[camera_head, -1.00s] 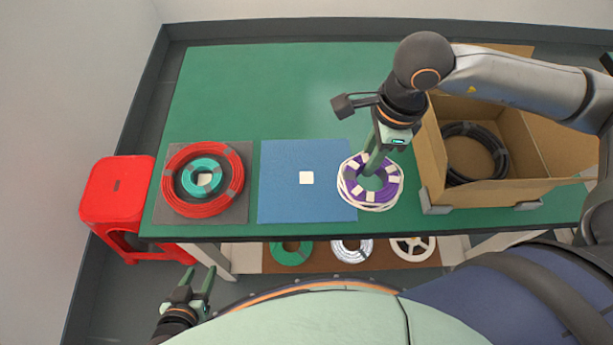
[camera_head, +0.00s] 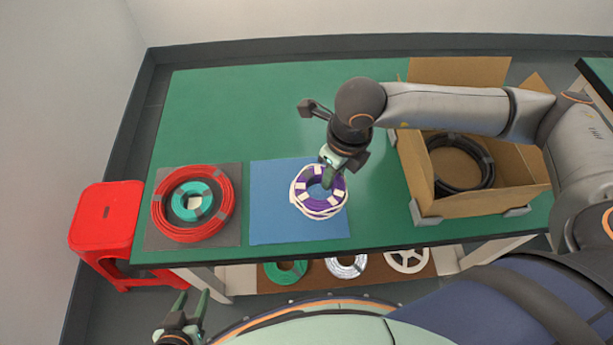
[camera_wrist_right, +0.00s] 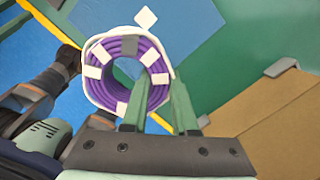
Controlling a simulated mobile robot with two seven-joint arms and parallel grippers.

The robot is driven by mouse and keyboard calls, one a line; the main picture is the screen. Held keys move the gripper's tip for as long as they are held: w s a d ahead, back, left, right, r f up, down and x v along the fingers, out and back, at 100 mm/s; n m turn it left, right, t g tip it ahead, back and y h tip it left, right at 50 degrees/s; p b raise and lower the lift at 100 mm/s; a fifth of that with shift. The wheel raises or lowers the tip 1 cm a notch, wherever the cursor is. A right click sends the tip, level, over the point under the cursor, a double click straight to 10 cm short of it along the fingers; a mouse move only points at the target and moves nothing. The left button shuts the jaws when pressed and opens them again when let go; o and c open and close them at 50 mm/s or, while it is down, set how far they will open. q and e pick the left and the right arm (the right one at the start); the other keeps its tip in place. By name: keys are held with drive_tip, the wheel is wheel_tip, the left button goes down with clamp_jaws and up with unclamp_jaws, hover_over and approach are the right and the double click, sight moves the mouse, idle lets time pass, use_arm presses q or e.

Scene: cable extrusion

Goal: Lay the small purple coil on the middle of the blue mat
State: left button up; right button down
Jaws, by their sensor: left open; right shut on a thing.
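The small purple coil (camera_head: 313,203), with white tape patches and white strands around it, is in my right gripper (camera_head: 328,180). It appears over the right-centre part of the blue mat (camera_head: 270,225); I cannot tell its exact height. In the right wrist view, the fingers (camera_wrist_right: 163,92) are shut on one side of the purple coil (camera_wrist_right: 125,48), one finger in its hole. A white square (camera_wrist_right: 146,17) shows just beyond the coil there; the coil hides it in the head view. My left gripper (camera_head: 191,302) is open and empty, in front of the table.
A red coil (camera_head: 163,221) with a teal coil (camera_head: 180,203) inside lies on a grey mat at left. A cardboard box (camera_head: 470,207) holding a black coil stands at right. A red stool (camera_head: 107,205) is left of the table. The table's back is clear.

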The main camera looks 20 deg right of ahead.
drive_tip(key=w+a+f, duration=0.1)
drive_tip(key=w+f, duration=0.1)
drive_tip(key=w+a+f, duration=0.1)
drive_tip(key=w+f, duration=0.3)
drive_tip(key=f, duration=0.1)
drive_tip(key=shift+w+a, duration=0.4)
drive_tip(key=shift+f, duration=1.5)
drive_tip(key=shift+f, duration=0.2)
drive_tip(key=c, duration=0.7)
unclamp_jaws()
drive_tip(key=shift+r, duration=0.15)
drive_tip(key=shift+r+p, duration=0.2)
drive_tip(key=shift+p, duration=0.15)
drive_tip(key=r, duration=0.4)
drive_tip(key=s+r, duration=0.1)
drive_tip(key=r, duration=0.6)
drive_tip(key=shift+s+d+r, duration=0.2)
drive_tip(key=shift+d+r, duration=0.15)
